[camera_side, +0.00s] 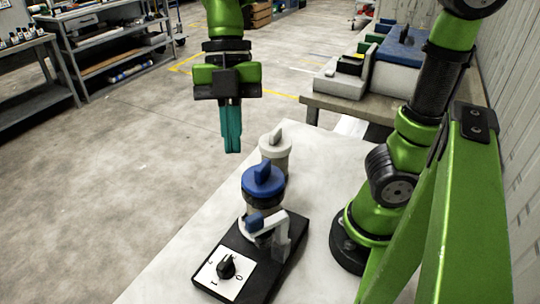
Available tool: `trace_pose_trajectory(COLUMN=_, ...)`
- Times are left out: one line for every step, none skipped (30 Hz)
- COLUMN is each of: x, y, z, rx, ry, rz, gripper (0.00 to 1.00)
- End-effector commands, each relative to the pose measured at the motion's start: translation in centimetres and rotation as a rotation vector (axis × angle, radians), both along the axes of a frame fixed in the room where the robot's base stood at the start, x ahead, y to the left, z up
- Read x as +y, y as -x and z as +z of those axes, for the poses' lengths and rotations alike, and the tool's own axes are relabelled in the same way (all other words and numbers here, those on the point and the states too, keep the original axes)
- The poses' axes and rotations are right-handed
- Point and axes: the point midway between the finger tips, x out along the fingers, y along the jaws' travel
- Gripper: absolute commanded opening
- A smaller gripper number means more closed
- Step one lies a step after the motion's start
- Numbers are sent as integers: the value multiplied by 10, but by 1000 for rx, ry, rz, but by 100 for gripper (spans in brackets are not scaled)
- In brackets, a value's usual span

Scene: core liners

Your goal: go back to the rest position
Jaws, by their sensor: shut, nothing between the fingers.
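My gripper (232,150) hangs pointing down above the far left edge of the white table (190,258). Its teal fingers are together with nothing between them. Below and to its right stands a canister with a blue knobbed lid (263,180), upright at a black base (268,272). A white clamp-like bracket (281,232) stands on that base in front of the canister. The base also carries a white dial plate with a black knob (227,267). Behind the blue lid stands a pale canister with a grey knobbed lid (275,141). My gripper touches none of these.
A bench (390,107) with grey and blue equipment (400,50) stands behind at the right, near a corrugated wall. Shelves (105,40) stand at the back left. Open floor (90,190) lies left of the table. The air around my gripper looks clear.

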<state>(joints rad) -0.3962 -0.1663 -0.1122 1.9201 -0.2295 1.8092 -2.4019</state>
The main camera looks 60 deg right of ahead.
Motion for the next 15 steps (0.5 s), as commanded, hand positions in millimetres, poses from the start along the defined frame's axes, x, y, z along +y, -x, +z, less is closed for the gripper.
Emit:
trace_pose_trajectory(x=-1, y=-2, z=-1, rx=7, ry=16, rz=-62, gripper=0)
trace_pose_trajectory(x=-1, y=-4, z=-4, rx=13, ry=28, rz=-114, gripper=0)
trace_pose_trajectory(x=-2, y=-6, z=-7, rx=23, ry=48, rz=-195, gripper=0)
trace_pose_trajectory(x=-2, y=-7, z=-11, rx=33, ry=62, rz=-262, gripper=0)
trace_pose_trajectory(x=-3, y=-8, z=-13, rx=38, ry=73, rz=-335, gripper=0)
trace_pose_trajectory(x=-5, y=-9, z=-17, rx=45, ry=87, rz=-440, gripper=0)
trace_pose_trajectory(x=-7, y=-10, z=-19, rx=49, ry=95, rz=-521, gripper=0)
trace_pose_trajectory(x=-9, y=-11, z=-21, rx=53, ry=100, rz=-602, gripper=0)
trace_pose_trajectory(x=-13, y=-12, z=-23, rx=60, ry=102, rz=-714, gripper=0)
trace_pose_trajectory(x=-15, y=-13, z=-25, rx=64, ry=101, rz=-800, gripper=0)
trace_pose_trajectory(x=-18, y=-13, z=-27, rx=70, ry=99, rz=-884, gripper=0)
trace_pose_trajectory(x=-22, y=-14, z=-29, rx=76, ry=90, rz=-1000, gripper=0)
trace_pose_trajectory(x=-25, y=-14, z=-30, rx=82, ry=81, rz=-1086, gripper=0)
trace_pose_trajectory(x=-29, y=-15, z=-31, rx=88, ry=70, rz=-1172, gripper=0)
trace_pose_trajectory(x=-33, y=-15, z=-33, rx=98, ry=51, rz=-1288, gripper=0)
